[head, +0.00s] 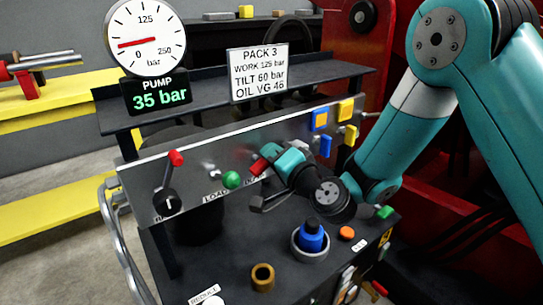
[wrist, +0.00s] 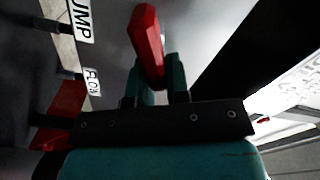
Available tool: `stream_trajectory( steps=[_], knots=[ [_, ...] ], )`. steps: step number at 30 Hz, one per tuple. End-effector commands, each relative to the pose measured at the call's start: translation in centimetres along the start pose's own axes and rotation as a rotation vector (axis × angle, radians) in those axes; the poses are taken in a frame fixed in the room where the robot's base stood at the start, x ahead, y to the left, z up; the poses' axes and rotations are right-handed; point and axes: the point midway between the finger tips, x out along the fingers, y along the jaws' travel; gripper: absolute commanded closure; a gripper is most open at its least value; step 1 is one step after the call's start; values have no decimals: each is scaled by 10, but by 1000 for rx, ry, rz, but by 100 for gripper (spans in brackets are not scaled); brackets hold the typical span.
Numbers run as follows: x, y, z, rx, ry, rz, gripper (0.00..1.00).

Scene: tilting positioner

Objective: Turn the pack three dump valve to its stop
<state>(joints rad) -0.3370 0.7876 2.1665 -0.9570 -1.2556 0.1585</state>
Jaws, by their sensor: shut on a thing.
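My gripper (head: 272,162) is at the sloping front panel of the pack in the head view. In the wrist view its teal fingers (wrist: 160,78) are shut on a red lever handle (wrist: 148,42), which sticks out beyond them. A label ending in "UMP" (wrist: 82,18) is beside it. The red handle's end also shows at the fingertips in the head view (head: 259,166). The valve's body and stop are hidden by my gripper. The sign (head: 259,73) reads PACK 3.
The pump gauge (head: 146,38) display reads 35 bar. Left of my gripper are a green knob (head: 231,180) and another red-tipped lever (head: 176,158). Yellow and blue blocks (head: 345,110) are to the right. A blue knob (head: 312,237) and a brass ring (head: 262,277) stand below.

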Motion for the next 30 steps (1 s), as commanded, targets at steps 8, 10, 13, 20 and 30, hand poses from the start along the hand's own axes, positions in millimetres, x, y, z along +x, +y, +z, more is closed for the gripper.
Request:
stream_trajectory(
  steps=[8,10,13,20,30],
  knots=[
    [-2,10,5,240,-9,9,100],
    [-2,12,5,291,-9,10,100],
    [-2,13,6,354,-9,10,100],
    [-2,15,7,452,-9,10,100],
    [-2,16,8,497,-10,10,100]
  ],
)
